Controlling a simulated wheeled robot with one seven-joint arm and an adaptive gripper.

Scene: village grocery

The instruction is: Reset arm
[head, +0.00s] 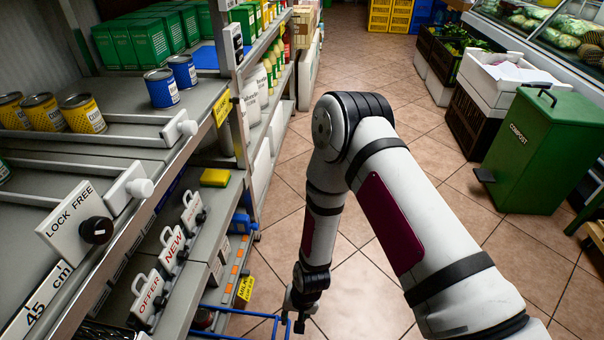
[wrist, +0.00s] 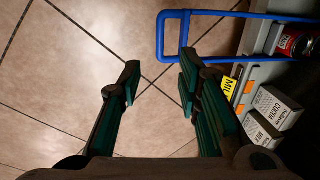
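My gripper (wrist: 158,98) is open in the wrist view, with its two fingers apart and only floor tiles between them. In the head view my gripper (head: 300,312) hangs low in the aisle, beside the lower shelf front on the left. My arm is bent at the elbow over the aisle. A blue tubular handle or frame (wrist: 162,35) passes just beyond the right finger in the wrist view. It also shows in the head view (head: 240,311) next to the gripper; I cannot tell whether they touch.
Shelves on the left hold blue cans (head: 161,88), yellow cans (head: 82,113), green boxes (head: 149,40) and a yellow sponge-like block (head: 215,177). Cartons (wrist: 272,103) and a can (wrist: 292,43) sit at the wrist view's right. A green compost bin (head: 536,150) stands right. The aisle floor (head: 400,70) is clear.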

